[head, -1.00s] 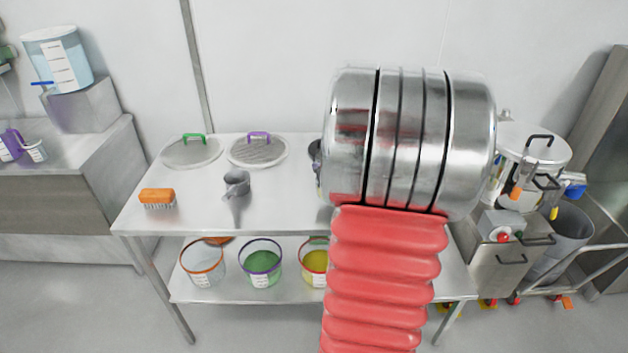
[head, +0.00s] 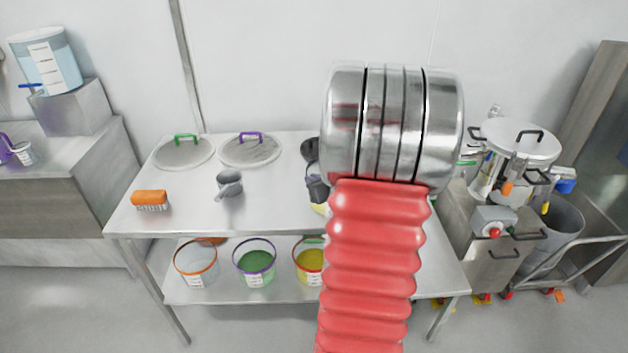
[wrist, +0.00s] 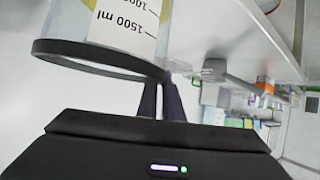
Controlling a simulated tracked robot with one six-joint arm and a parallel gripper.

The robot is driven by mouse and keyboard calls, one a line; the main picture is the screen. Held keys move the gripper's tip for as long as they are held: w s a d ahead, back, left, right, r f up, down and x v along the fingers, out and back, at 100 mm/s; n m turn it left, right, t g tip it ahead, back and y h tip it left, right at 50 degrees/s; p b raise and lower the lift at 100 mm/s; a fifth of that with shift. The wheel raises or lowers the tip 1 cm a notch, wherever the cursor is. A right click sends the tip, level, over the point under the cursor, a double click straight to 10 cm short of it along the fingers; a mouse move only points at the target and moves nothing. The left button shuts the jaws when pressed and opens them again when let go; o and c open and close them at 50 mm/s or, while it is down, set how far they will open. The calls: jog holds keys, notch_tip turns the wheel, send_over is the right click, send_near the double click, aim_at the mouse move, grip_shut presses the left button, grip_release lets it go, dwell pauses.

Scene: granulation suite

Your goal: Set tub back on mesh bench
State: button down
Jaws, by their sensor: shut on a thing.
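The tub (wrist: 100,57) is clear, with a dark rim and a white label with volume marks. It fills the upper left of the wrist view, tilted in that picture. My gripper (wrist: 161,92) is shut on its rim. In the head view my red-sleeved arm and its metal joint hide most of the gripper and tub; a dark part and a yellow patch show at the arm's left edge. The mesh bench (head: 265,212) is a steel table with round mesh screens (head: 183,153) on top. I cannot tell whether the tub touches it.
An orange brush (head: 150,198) and a grey scoop (head: 229,184) lie on the bench top. Several coloured-rim tubs, including a green-filled one (head: 256,264), stand on the lower shelf. A lidded steel vessel (head: 515,150) stands right. The bench's front middle is clear.

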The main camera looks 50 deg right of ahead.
jog(key=c, duration=1.9)
grip_release()
jog(key=v, duration=1.2)
